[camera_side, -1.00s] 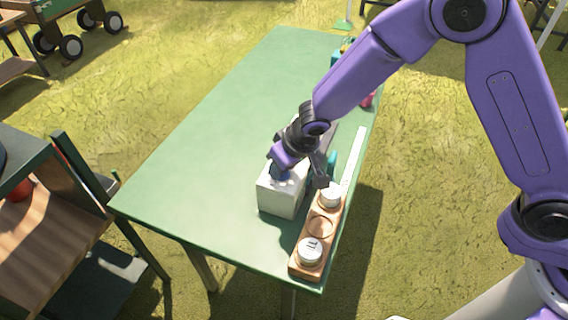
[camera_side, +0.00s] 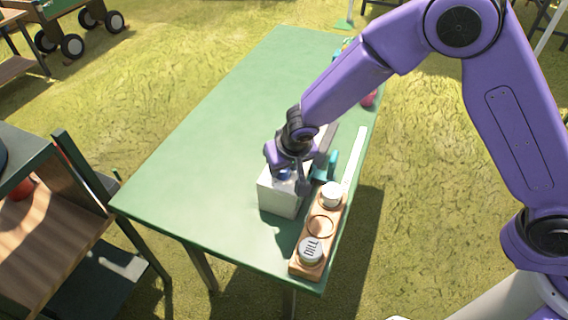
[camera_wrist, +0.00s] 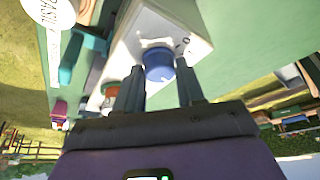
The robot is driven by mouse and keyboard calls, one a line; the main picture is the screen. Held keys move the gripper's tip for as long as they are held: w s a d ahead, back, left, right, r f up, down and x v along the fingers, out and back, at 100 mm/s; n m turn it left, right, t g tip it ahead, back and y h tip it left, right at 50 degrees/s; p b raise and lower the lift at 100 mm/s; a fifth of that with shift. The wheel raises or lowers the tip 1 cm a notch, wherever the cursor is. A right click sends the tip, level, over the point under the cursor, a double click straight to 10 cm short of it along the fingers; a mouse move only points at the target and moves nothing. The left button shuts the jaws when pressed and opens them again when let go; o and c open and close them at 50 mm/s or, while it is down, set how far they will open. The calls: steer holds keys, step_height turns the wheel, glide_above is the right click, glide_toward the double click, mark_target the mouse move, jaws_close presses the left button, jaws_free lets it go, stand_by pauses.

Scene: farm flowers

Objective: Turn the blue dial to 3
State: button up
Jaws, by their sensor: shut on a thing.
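The blue dial (camera_wrist: 159,66) is on one face of a white box (camera_wrist: 185,14), with small dark marks around it. In the wrist view, the fingers of my gripper (camera_wrist: 159,82) stand on either side of the dial, shut on it. In the side view, the white box (camera_side: 277,199) stands near the right edge of the green table, and my gripper (camera_side: 287,180) is down over its top. The dial is mostly hidden there by the fingers. I cannot read which number the dial points to.
A wooden rack (camera_side: 308,263) with two white-lidded jars, one lid reading DILL (camera_side: 311,250), stands right beside the box. A teal object (camera_side: 326,165) and a white strip (camera_side: 354,158) lie close behind. The left of the green table (camera_side: 200,150) is clear.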

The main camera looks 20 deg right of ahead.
steer(key=shift+s, duration=0.1)
steer(key=o, duration=1)
steer(key=shift+r, duration=0.15)
steer(key=shift+r, duration=0.3)
steer(key=v, duration=1.6)
steer(key=shift+s+r, duration=0.15)
steer(key=shift+r, duration=0.1)
